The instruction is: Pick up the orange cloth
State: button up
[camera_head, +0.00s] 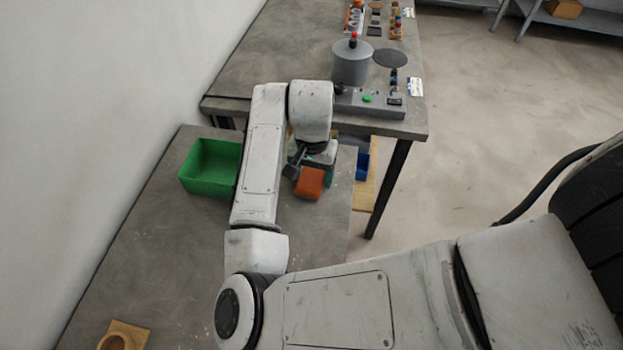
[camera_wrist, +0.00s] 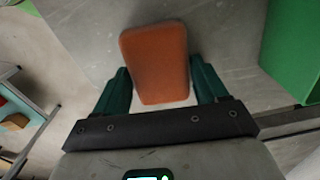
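The orange cloth (camera_head: 310,183) looks like a thick, rounded rectangular pad. In the wrist view the cloth (camera_wrist: 156,62) lies between the two dark green fingers of my gripper (camera_wrist: 161,85). It fills the width between them, with both fingers against its sides, and sticks out past the fingertips. In the head view my gripper (camera_head: 322,165) is at the cloth, near the right edge of the grey table (camera_head: 170,250). My arm hides part of the gripper. Whether the cloth touches the tabletop is not clear.
A green bin (camera_head: 208,168) stands left of my arm, and its wall shows in the wrist view (camera_wrist: 292,45). A blue bin (camera_head: 362,165) is right of the gripper. A higher table (camera_head: 285,50) behind carries a grey pot (camera_head: 351,62). A wooden piece (camera_head: 122,337) lies front left.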

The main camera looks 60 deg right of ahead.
jog(key=c, duration=0.6)
jog(key=shift+r, duration=0.1)
jog(key=shift+c, duration=0.2)
jog(key=shift+r, duration=0.65)
jog(key=s+a+r+p, duration=0.1)
jog(key=s+a+r, duration=0.2)
jog(key=s+r, duration=0.8)
jog(key=s, duration=0.2)
jog(key=shift+s+a+r, duration=0.2)
jog(key=shift+s+r, duration=0.05)
jog(key=shift+s, duration=0.1)
